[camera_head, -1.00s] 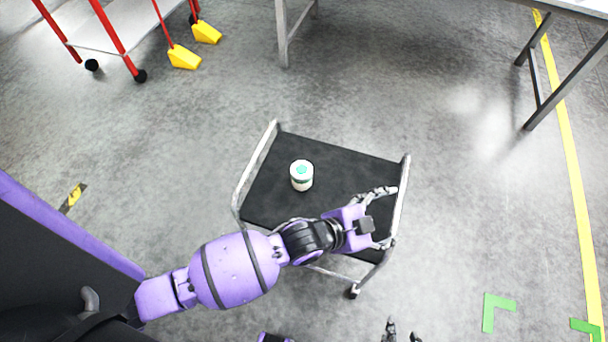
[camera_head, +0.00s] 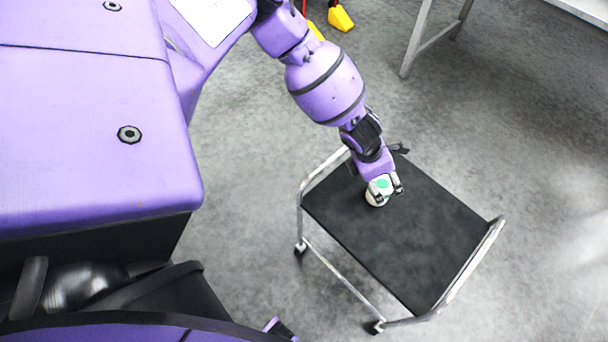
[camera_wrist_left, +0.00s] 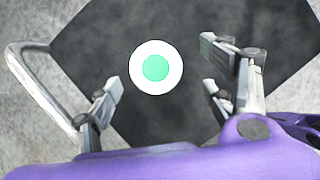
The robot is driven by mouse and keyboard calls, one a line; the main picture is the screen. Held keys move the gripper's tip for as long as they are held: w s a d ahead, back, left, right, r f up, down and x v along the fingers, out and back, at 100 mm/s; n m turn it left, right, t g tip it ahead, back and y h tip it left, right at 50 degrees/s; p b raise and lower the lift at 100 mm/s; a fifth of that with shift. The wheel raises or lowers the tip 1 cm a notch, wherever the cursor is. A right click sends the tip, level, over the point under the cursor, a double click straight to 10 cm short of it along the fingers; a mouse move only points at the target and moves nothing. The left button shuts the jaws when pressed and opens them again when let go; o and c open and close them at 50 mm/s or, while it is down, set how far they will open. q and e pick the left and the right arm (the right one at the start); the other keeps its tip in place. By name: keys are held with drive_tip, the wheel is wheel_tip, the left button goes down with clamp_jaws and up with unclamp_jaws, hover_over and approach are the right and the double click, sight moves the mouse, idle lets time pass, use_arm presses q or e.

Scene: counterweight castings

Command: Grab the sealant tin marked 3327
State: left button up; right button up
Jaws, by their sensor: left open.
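The sealant tin (camera_head: 375,200) is a small white can with a green disc on top, upright on the black cart deck. It also shows from above in the left wrist view (camera_wrist_left: 157,68). No number on it can be read. My left gripper (camera_head: 387,189) is at the tin and partly covers it in the head view. In the left wrist view my left gripper (camera_wrist_left: 160,98) is open, its fingers apart to either side, with the tin between and slightly beyond their tips. Contact is not visible. My right gripper is not in view.
The cart (camera_head: 430,235) has a black deck and grey tube handles at both ends; its remaining deck is bare. A grey table leg (camera_head: 416,40) stands behind. A yellow wheel-foot piece (camera_head: 341,18) shows at the top. Open grey floor lies around the cart.

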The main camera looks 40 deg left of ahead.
sight(380, 188)
use_arm(q)
drive_tip(key=shift+a+m, duration=0.35)
drive_tip(key=shift+m, duration=0.05)
drive_tip(key=shift+a+f, duration=0.1)
drive_tip(key=shift+f, duration=0.2)
drive_tip(key=x, duration=0.4)
drive_tip(key=s+b+x, duration=0.1)
drive_tip(key=x, duration=0.1)
drive_tip(key=shift+w+a+f, duration=0.15)
drive_tip(key=shift+f, duration=0.35)
drive_tip(key=shift+w+f, duration=0.2)
drive_tip(key=shift+f, duration=0.25)
drive_tip(key=shift+w+r, duration=0.1)
drive_tip(key=c, duration=1.3)
drive_tip(key=shift+r, duration=0.1)
drive_tip(key=shift+c, duration=0.8)
drive_tip(key=shift+w+r, duration=0.1)
